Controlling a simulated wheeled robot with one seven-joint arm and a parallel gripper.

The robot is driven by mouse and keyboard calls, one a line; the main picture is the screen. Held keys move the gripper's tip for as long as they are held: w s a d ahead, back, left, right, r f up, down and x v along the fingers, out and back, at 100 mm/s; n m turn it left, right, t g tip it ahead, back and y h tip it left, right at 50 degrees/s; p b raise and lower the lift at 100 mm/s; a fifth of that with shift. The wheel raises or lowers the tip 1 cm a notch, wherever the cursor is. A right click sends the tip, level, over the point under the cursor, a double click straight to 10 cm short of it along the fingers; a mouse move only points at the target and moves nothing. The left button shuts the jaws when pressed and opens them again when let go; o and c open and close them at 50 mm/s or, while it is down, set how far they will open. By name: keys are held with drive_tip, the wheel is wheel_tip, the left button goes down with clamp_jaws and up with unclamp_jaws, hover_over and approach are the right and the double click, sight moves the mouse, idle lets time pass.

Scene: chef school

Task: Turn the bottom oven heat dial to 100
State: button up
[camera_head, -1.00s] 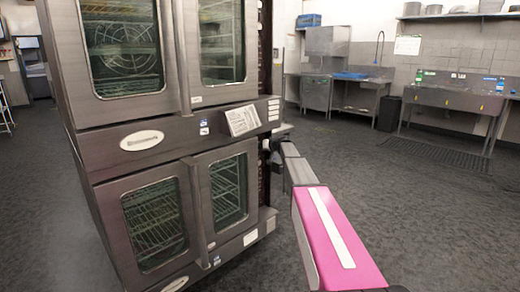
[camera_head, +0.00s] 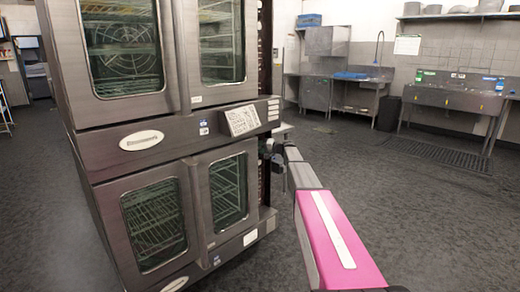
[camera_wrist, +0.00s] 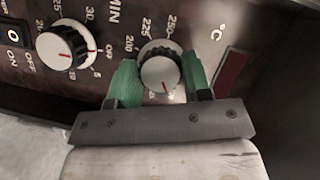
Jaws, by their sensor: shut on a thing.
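The oven heat dial (camera_wrist: 160,72) is a round knob with a pale face and a dark grooved rim. It shows in the wrist view under a °C scale reading 200, 225 and 250. Its short orange-red mark points almost straight down in the picture; the number there is hidden by my gripper. My gripper (camera_wrist: 160,80) has green fingertips shut on the dial's left and right sides. In the head view my arm reaches the right side of the bottom oven (camera_head: 155,225); the dial cannot be made out there.
A timer dial (camera_wrist: 64,45) marked MIN is left of the heat dial, with an ON/OFF switch (camera_wrist: 13,36) beyond. A dark red indicator (camera_wrist: 231,73) is on the right. The top oven (camera_head: 125,45) stands above. Open floor (camera_head: 420,220) lies right; sinks (camera_head: 455,100) stand behind.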

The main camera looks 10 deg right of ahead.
idle(0.4)
drive_tip(key=o, duration=0.9)
drive_tip(key=shift+d, duration=0.1)
drive_tip(key=v, duration=1)
drive_tip(key=shift+s+d, duration=0.2)
drive_tip(key=shift+d, duration=0.1)
